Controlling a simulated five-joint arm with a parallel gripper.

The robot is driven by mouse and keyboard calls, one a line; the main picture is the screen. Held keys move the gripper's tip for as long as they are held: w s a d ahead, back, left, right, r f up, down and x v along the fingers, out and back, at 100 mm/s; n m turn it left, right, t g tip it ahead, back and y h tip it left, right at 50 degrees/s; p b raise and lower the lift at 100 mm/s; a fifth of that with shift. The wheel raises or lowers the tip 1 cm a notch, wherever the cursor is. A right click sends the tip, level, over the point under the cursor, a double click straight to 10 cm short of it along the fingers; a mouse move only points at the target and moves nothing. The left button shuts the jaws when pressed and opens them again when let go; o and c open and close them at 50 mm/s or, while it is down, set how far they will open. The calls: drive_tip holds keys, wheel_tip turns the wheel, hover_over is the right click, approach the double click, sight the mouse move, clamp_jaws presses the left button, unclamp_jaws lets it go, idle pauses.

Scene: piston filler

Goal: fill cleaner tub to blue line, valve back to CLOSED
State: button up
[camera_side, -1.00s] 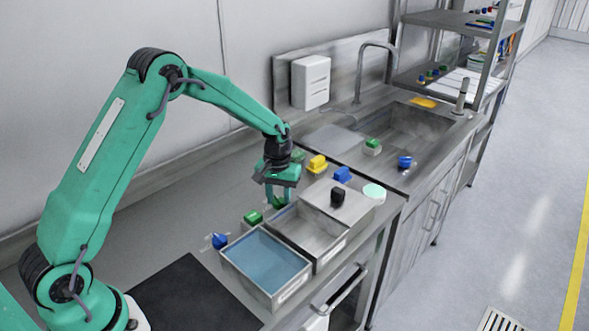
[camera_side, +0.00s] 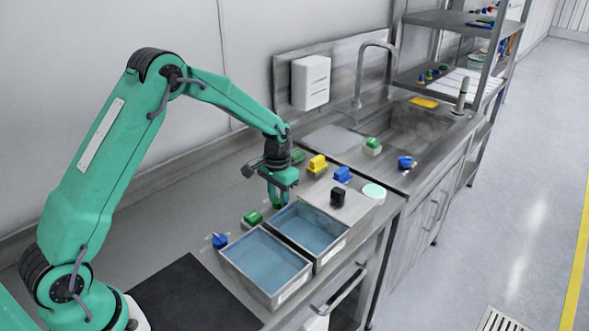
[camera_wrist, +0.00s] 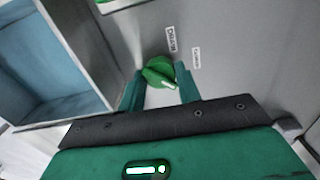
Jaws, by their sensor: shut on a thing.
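My gripper (camera_side: 278,200) points down behind the tubs, its fingers shut on a green valve knob (camera_wrist: 158,72). In the wrist view the knob sits between the fingertips, its white mark towards the lower right. Two small labels stand beside it: one seems to read DRAIN (camera_wrist: 171,39), the other (camera_wrist: 196,57) is too small to read surely. The right tub (camera_side: 335,255) and the left tub (camera_side: 268,297) both hold bluish liquid. A tub wall (camera_wrist: 85,45) with blue inside also shows in the wrist view. I cannot make out a blue line on either tub.
Another green knob (camera_side: 253,218) and a blue knob (camera_side: 220,240) sit behind the left tub. Yellow (camera_side: 317,164), blue (camera_side: 342,174) and black (camera_side: 338,197) pieces stand right of my gripper. A sink (camera_side: 420,130) lies beyond. A dark mat (camera_side: 190,298) is clear.

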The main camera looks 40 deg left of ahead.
sight(279, 201)
drive_tip(key=shift+r, duration=0.15)
drive_tip(key=o, duration=1)
drive_tip(key=shift+c, duration=0.2)
wheel_tip(279, 201, up, 7)
drive_tip(key=shift+f, duration=0.1)
drive_tip(key=shift+r, duration=0.45)
